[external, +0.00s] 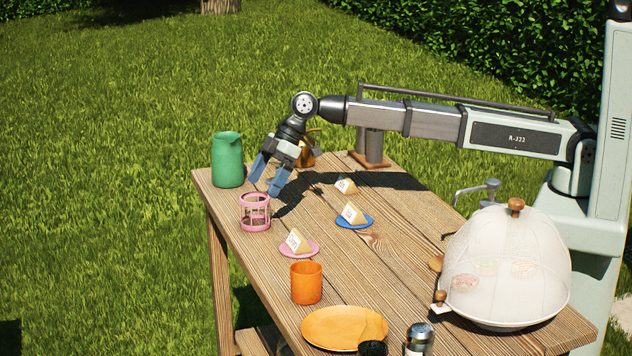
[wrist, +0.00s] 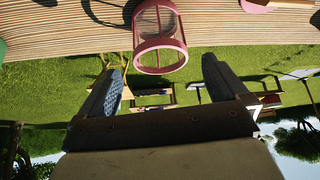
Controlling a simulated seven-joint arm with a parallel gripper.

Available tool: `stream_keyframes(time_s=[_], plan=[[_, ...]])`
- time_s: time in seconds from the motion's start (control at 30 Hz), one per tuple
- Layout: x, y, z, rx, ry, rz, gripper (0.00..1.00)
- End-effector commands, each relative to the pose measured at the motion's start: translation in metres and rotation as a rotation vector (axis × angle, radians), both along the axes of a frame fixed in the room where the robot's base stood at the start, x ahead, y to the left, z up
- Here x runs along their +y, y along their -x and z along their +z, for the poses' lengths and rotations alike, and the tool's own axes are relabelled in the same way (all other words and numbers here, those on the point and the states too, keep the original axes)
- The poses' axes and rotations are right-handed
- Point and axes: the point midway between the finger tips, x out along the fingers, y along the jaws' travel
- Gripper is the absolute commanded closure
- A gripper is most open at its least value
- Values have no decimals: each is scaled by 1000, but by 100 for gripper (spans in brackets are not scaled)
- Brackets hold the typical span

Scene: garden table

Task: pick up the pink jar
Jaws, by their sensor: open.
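The pink jar (external: 255,212) is a small cage-like holder with a pink frame and a clear inside. It stands upright near the table's left edge in the external view. It also shows in the wrist view (wrist: 160,50), at the top middle, beyond my fingertips. My gripper (external: 265,177) is open and empty, with its blue fingers pointing down and to the left. In the external view it appears above and slightly right of the jar, apart from it. In the wrist view my gripper (wrist: 163,75) has its two fingers spread wide, with the jar lying roughly in line with the gap between them.
A green pitcher (external: 227,160) stands left of my gripper, and a gold pot (external: 307,155) sits partly hidden behind my wrist. A pink plate (external: 314,249) and blue plate (external: 369,222) hold wedges with cards. An orange cup (external: 306,283) and a mesh dome (external: 505,262) stand nearer.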

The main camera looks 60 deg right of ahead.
Motion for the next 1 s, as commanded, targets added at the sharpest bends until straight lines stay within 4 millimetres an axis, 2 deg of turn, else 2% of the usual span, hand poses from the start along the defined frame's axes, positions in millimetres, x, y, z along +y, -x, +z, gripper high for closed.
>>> stream_keyframes(time_s=[0.03, 0.2, 0.53, 0.83, 1.0], plan=[[5, -3, -8, 2, 1, 1, 0], [13, -9, -25, 1, 0, 1, 0], [19, -13, -37, 0, 0, 0, 0], [33, -23, -70, 1, 1, -1, 0], [37, -25, -77, 0, 0, -1, 0]])
